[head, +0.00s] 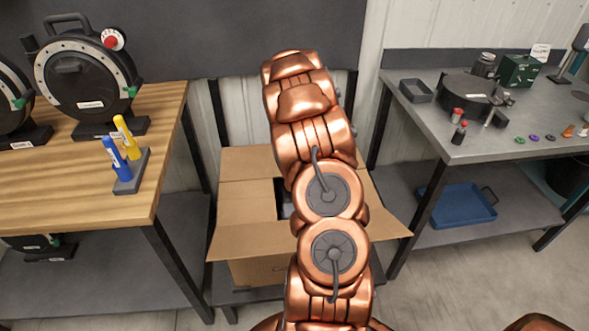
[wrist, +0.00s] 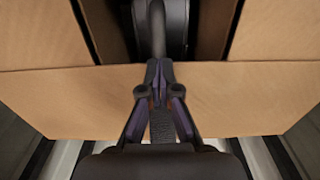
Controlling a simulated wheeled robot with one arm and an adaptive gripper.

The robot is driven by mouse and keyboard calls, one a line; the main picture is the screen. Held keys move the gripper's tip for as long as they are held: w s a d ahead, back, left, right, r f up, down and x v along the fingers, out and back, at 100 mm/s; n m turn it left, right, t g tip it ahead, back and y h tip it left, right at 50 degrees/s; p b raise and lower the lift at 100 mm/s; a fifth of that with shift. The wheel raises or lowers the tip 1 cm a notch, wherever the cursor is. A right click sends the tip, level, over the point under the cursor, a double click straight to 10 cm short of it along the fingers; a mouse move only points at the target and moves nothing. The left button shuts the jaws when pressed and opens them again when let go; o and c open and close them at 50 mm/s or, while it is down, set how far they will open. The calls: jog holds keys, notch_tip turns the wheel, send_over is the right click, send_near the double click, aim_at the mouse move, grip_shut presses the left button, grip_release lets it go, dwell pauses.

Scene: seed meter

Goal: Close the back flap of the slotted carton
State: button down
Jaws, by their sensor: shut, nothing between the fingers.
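The slotted carton (head: 258,272) stands low between two tables, with a dark item inside. Its back flap (head: 245,162) is open at the far side, partly hidden by my copper arm. My gripper is hidden in the head view.
A wooden table (head: 160,110) with a seed meter (head: 90,80) stands left. A grey bench (head: 450,150) with a blue tray (head: 458,203) on its lower shelf stands right. A dark wall panel (head: 200,40) rises behind. The carton's gap between the tables is narrow.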

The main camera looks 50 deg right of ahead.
notch_tip(320, 180, up, 14)
jog(key=b, duration=0.1)
dwell(0.5)
